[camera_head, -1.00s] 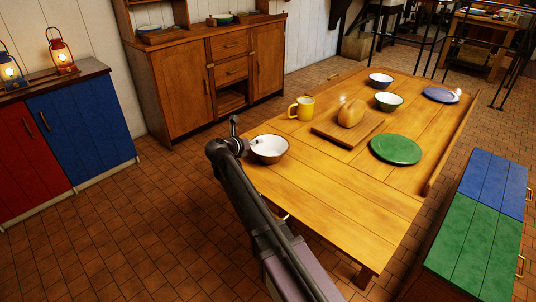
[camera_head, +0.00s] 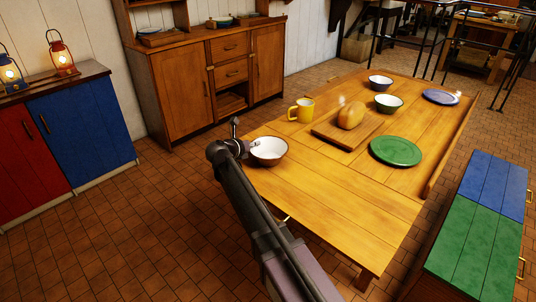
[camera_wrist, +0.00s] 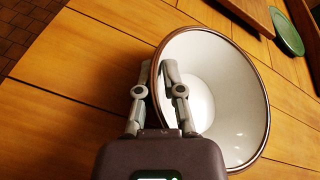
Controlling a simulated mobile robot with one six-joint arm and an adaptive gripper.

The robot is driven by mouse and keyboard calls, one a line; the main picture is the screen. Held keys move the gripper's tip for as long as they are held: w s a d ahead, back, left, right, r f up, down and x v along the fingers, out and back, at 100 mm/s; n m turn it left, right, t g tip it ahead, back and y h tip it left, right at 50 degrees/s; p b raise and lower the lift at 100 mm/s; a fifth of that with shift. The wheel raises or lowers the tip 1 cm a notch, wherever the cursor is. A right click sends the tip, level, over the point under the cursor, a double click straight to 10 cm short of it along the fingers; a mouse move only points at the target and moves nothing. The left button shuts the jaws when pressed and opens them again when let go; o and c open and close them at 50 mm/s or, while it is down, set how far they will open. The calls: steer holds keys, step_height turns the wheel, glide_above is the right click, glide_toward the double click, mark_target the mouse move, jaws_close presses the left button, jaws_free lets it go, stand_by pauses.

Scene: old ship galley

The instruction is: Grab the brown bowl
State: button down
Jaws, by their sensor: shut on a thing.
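The brown bowl (camera_head: 268,152), white inside with a brown rim, is at the near left edge of the wooden table. In the wrist view the bowl (camera_wrist: 225,105) opens toward the camera, and my gripper (camera_wrist: 158,90) is shut on its left rim. One finger is inside the wall and the other outside. In the head view my gripper (camera_head: 243,147) is at the bowl's left side, partly hidden by my arm. I cannot tell whether the bowl's base touches the table.
The table (camera_head: 330,205) also bears a yellow mug (camera_head: 302,110), a bread loaf (camera_head: 350,115) on a board (camera_head: 325,132), a green plate (camera_head: 396,151), two other bowls (camera_head: 388,103) (camera_head: 380,83) and a blue plate (camera_head: 440,97). Its near end is clear. Cabinets (camera_head: 85,130) stand left.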

steer(key=shift+r, duration=0.2)
step_height(320, 180, up, 4)
steer(key=p, duration=0.4)
steer(key=shift+s+f, duration=0.1)
steer(key=shift+f, duration=0.05)
steer(key=s+d+p, duration=0.1)
steer(key=s+d, duration=0.2)
steer(key=s, duration=1.2)
steer(key=shift+s+r, duration=0.25)
steer(key=shift+r, duration=0.2)
